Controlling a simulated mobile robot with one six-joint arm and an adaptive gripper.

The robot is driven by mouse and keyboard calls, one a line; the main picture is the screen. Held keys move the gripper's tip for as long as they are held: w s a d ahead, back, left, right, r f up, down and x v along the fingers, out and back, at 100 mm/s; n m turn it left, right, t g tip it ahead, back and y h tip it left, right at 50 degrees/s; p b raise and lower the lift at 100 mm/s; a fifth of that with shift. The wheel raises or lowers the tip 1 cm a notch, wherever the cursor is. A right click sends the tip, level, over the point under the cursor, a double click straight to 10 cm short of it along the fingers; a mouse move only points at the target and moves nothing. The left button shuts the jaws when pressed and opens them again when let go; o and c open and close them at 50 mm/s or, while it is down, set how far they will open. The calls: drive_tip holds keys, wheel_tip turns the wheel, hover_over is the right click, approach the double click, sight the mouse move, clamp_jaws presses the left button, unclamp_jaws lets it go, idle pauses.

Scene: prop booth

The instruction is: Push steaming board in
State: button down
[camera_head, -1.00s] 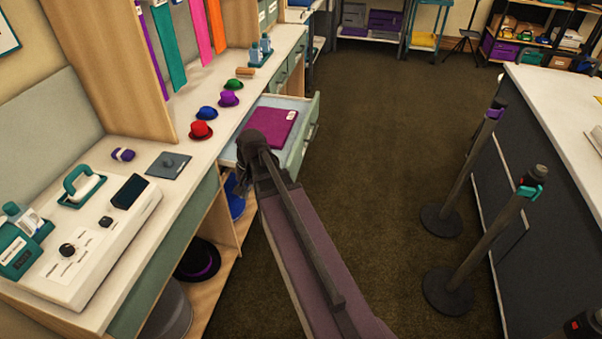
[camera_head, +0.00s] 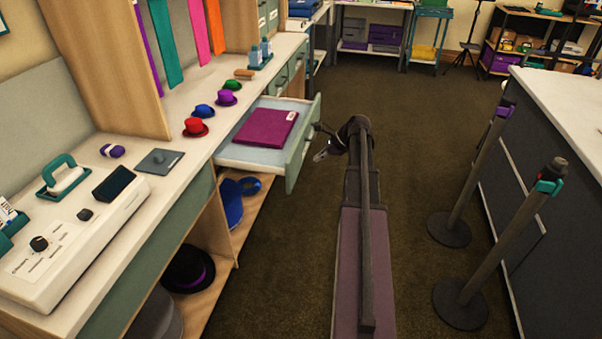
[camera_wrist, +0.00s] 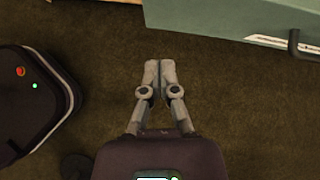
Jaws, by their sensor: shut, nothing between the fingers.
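The steaming board appears to be the pulled-out, pale blue-grey surface (camera_head: 245,153) under the left counter. It has a green front (camera_head: 301,148) with a dark handle, and a purple folded item (camera_head: 267,126) with a white label lies on it. My gripper (camera_head: 321,154) is shut and empty, just right of the green front and apart from it as far as I can tell. The wrist view shows my closed fingers (camera_wrist: 160,68) over brown carpet, with the green front (camera_wrist: 262,20) and its handle (camera_wrist: 302,46) at upper right.
Several small hats (camera_head: 195,127) and a grey plate (camera_head: 159,161) sit on the counter (camera_head: 189,148). Dark posts (camera_head: 505,235) stand at right before a dark cabinet (camera_head: 530,165). Carpet (camera_head: 410,130) between is clear. A dark rounded object (camera_wrist: 35,105) is at left in the wrist view.

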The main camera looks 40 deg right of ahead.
sight(294, 169)
drive_tip(key=d, duration=0.1)
drive_tip(key=d+m, duration=0.1)
drive_tip(key=d, duration=0.1)
drive_tip(key=d+m, duration=0.1)
drive_tip(key=shift+s+d+f+t+b, duration=0.3)
drive_tip(key=shift+s+t+b, duration=0.05)
drive_tip(key=shift+s+t, duration=0.05)
drive_tip(key=shift+w+a+r+b+x, duration=0.3)
drive_tip(key=shift+b+x, duration=0.9)
drive_tip(key=shift+x, duration=0.95)
drive_tip(key=shift+w+a+r+b+x, duration=0.2)
drive_tip(key=shift+r+b+x, duration=0.2)
drive_tip(key=shift+b+x, duration=1.25)
drive_tip(key=shift+w+a+r+b+x, duration=0.3)
drive_tip(key=shift+b+x, duration=0.4)
drive_tip(key=shift+x, duration=1.9)
drive_tip(key=shift+d, duration=0.1)
drive_tip(key=shift+d, duration=0.15)
